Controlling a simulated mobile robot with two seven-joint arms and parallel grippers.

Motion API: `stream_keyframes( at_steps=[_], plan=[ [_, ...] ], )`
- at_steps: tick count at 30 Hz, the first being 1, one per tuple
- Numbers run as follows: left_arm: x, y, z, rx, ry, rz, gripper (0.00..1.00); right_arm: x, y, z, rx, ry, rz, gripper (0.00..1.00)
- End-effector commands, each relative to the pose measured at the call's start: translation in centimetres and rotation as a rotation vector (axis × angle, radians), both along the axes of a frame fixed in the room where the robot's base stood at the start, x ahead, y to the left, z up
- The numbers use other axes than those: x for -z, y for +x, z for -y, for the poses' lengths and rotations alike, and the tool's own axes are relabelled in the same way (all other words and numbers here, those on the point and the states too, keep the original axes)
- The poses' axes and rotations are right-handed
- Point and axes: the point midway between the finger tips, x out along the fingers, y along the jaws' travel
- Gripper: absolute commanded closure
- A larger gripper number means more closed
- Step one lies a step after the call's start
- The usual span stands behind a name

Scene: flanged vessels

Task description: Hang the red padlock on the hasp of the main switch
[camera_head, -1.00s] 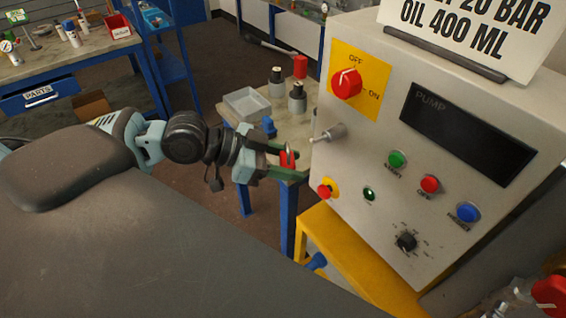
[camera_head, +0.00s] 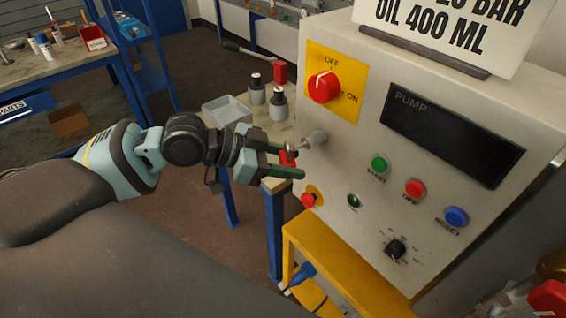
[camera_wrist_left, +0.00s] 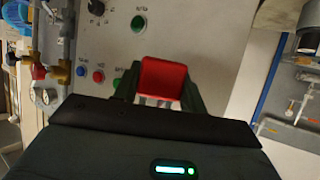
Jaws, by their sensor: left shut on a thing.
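The red padlock (camera_head: 287,159) is held between the green fingers of my left gripper (camera_head: 290,161), its metal shackle upward. In the left wrist view the red padlock body (camera_wrist_left: 163,80) fills the gap between the fingers (camera_wrist_left: 163,92). The main switch (camera_head: 323,88) is a red knob on a yellow plate marked OFF and ON. The metal hasp (camera_head: 312,140) sticks out of the panel below the plate. The shackle is close to the outer end of the hasp; I cannot tell whether they touch. My right gripper is not in view.
The grey control box (camera_head: 360,130) carries a dark PUMP display (camera_head: 450,130) and several buttons. It stands on a yellow stand (camera_head: 335,270). Behind my gripper is a table with a clear tray (camera_head: 227,110) and bottles (camera_head: 278,105). A red emergency button (camera_head: 308,200) projects below the gripper.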

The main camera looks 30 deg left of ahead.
Motion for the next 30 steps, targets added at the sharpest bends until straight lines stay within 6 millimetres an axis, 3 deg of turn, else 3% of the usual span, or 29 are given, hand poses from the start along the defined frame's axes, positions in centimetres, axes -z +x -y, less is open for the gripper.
stream_keyframes(
  at_steps=[15, 30],
  plan=[
    [0.6, 2.2, 1.0, 0.000, -0.002, 0.000, 0.81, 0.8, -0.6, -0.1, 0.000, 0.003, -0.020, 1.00],
    [1.0, 2.7, 1.1, 0.001, -0.001, 0.000, 0.81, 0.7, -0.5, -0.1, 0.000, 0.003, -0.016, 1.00]
  ],
)
